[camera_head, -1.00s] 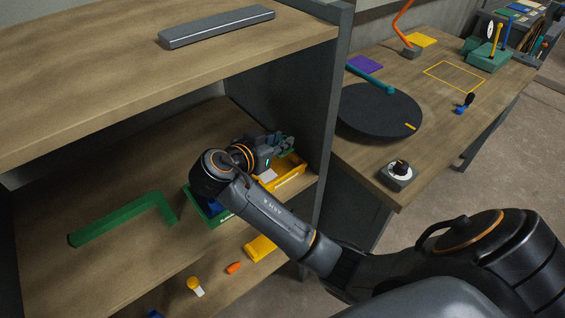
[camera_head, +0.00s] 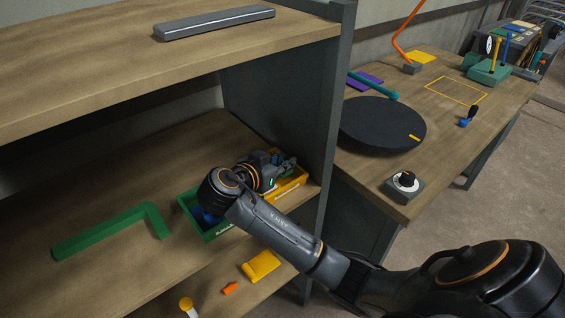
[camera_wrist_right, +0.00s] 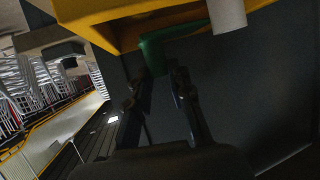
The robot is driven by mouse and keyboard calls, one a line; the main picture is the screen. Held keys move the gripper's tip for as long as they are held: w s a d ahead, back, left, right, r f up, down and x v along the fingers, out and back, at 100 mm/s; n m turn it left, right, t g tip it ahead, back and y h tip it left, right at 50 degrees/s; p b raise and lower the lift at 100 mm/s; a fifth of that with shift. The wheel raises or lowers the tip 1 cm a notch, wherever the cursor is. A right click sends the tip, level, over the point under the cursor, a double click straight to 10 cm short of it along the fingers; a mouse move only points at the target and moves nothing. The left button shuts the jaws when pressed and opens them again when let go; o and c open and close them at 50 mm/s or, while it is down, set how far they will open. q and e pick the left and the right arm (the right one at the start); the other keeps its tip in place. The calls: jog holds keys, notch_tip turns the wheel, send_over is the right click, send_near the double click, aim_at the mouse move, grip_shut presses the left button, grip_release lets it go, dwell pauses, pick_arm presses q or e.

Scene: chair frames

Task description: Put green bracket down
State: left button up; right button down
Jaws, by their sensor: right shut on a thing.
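My right gripper (camera_head: 277,168) is over the yellow bin on the middle shelf, at the right side panel. In the right wrist view, its two fingers (camera_wrist_right: 160,76) are at a green bracket (camera_wrist_right: 153,54), which is partly hidden by the yellow bin's edge (camera_wrist_right: 100,30). The gripper is shut on it. In the head view the gripper hides most of this bracket. A larger green L-shaped bar (camera_head: 105,230) lies flat on the shelf at the left, apart from the gripper. My left gripper is not in view.
A green bin (camera_head: 190,212) with blue parts stands beside the yellow bin (camera_head: 293,186). A grey bar (camera_head: 215,22) lies on the top shelf. The dark side panel (camera_head: 290,90) is close to my right gripper. A black turntable (camera_head: 375,128) stands on the table at right.

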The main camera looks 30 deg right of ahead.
jog(key=shift+f+b, duration=0.3)
jog(key=shift+f, duration=0.35)
jog(key=c, duration=1.2)
grip_release()
jog(key=shift+r+p, duration=0.4)
jog(key=shift+r, duration=0.25)
jog(key=v, duration=1.2)
jog(key=shift+b, duration=0.35)
jog(key=shift+s+f, duration=0.1)
